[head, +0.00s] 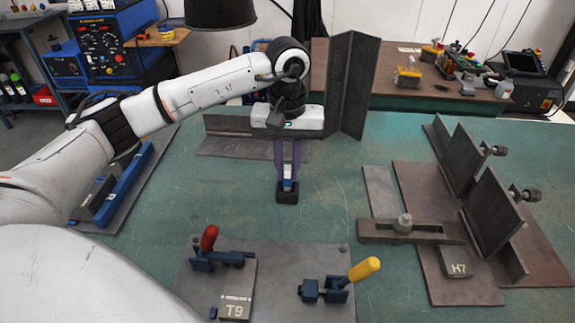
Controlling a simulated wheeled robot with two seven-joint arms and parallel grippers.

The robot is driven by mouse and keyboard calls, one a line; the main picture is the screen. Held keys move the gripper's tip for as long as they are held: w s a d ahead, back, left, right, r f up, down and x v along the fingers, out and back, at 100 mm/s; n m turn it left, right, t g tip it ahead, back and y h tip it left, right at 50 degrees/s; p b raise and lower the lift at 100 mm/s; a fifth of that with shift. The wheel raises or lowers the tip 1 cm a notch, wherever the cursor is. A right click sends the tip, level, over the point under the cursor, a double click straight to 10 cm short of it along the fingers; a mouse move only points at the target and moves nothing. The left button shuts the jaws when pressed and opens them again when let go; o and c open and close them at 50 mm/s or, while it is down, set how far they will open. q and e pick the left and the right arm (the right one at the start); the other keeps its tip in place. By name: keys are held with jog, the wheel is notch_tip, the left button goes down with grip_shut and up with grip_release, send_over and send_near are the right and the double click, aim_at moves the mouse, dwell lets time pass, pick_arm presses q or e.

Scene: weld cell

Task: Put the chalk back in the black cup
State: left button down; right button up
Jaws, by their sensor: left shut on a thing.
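The black cup (287,196) is a small dark block-like holder standing upright on the green table, near the middle of the head view. My left gripper (287,176) points straight down over it from the end of my left arm. Its fingers are shut on a slim piece, the chalk (288,184), which shows bluish and pale between the fingertips. The chalk's lower end is at the cup's mouth; I cannot tell how deep it sits inside. My right gripper is not in view.
Dark angled steel plates (350,85) stand just behind my left gripper. A plate with a red-handled clamp (209,238) and a yellow-handled clamp (364,269) lies in front. Green table around the cup is clear.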

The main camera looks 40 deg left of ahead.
pick_arm(q)
jog(key=shift+f+b, duration=0.5)
jog(key=shift+f, duration=0.25)
dwell(0.8)
jog(key=c, duration=1.6)
grip_release()
notch_tip(320, 180, up, 10)
jog(key=shift+r, duration=0.2)
jog(key=shift+s, duration=0.1)
